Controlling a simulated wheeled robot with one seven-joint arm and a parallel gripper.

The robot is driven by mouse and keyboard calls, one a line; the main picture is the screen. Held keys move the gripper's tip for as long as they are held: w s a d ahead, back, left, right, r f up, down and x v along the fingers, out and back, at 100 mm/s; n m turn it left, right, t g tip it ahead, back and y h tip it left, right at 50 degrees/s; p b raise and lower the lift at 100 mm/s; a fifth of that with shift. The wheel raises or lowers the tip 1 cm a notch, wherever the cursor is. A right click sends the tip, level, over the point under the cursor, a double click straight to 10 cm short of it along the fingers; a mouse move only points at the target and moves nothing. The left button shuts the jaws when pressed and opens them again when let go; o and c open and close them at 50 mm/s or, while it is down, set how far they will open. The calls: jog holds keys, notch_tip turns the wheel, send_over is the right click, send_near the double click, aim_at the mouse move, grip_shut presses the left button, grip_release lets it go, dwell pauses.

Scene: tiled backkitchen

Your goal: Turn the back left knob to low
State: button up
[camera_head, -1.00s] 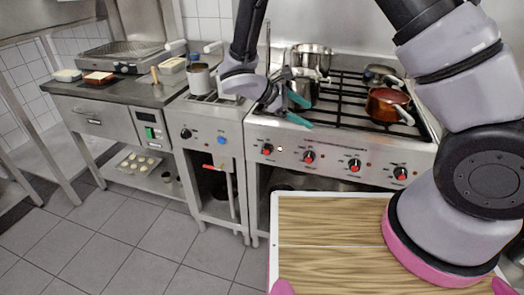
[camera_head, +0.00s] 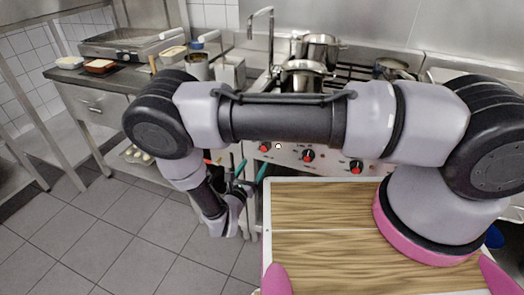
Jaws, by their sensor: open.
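The stove front (camera_head: 330,160) carries a row of knobs with red faces. The left knob (camera_head: 265,147), a middle knob (camera_head: 308,155) and another knob (camera_head: 356,166) show just under my arm; any knob farther right is hidden behind it. Which one is the back left knob, I cannot tell from markings. A small pale round spot sits right of the left knob. My gripper (camera_head: 251,170) has teal fingertips, open and empty, below and left of the left knob in the picture. It points up toward the stove's left front edge. I see no contact with a knob.
Steel pots (camera_head: 305,75) stand on the stove top behind my arm. A griddle (camera_head: 128,45) and food trays (camera_head: 100,66) are on the left counter (camera_head: 100,100). Tiled floor (camera_head: 120,240) at the left is free.

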jog(key=x, duration=0.9)
grip_shut()
jog(key=n, duration=2.1)
jog(key=shift+n, duration=0.4)
dwell(0.4)
